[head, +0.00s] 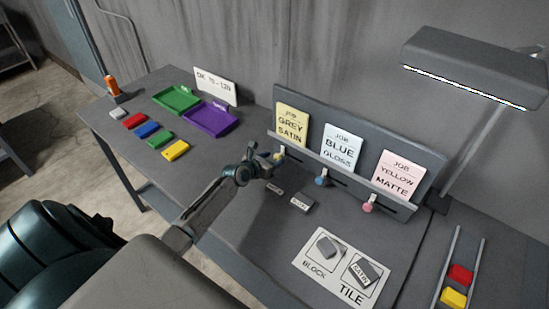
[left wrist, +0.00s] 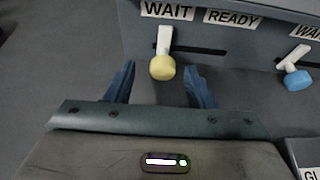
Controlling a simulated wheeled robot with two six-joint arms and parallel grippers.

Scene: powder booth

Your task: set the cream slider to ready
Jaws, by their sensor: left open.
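The cream slider (left wrist: 162,66) has a round knob on a white lever. In the left wrist view it stands under the WAIT label (left wrist: 166,9), at the left end of a dark slot; the READY label (left wrist: 233,18) is to its right. In the head view the cream knob (head: 278,157) is below the GREY SATIN card (head: 292,127). My left gripper (left wrist: 160,86) is open, one finger on each side of the knob, with gaps on both sides. It also shows in the head view (head: 272,164), partly covering the slider. My right gripper is not in view.
A blue slider (left wrist: 297,80) is right of the cream one, and a pink slider (head: 369,204) is farther right. Small grey blocks (head: 302,202) lie on the table in front of the rack (head: 428,164). The slot right of the cream lever is clear.

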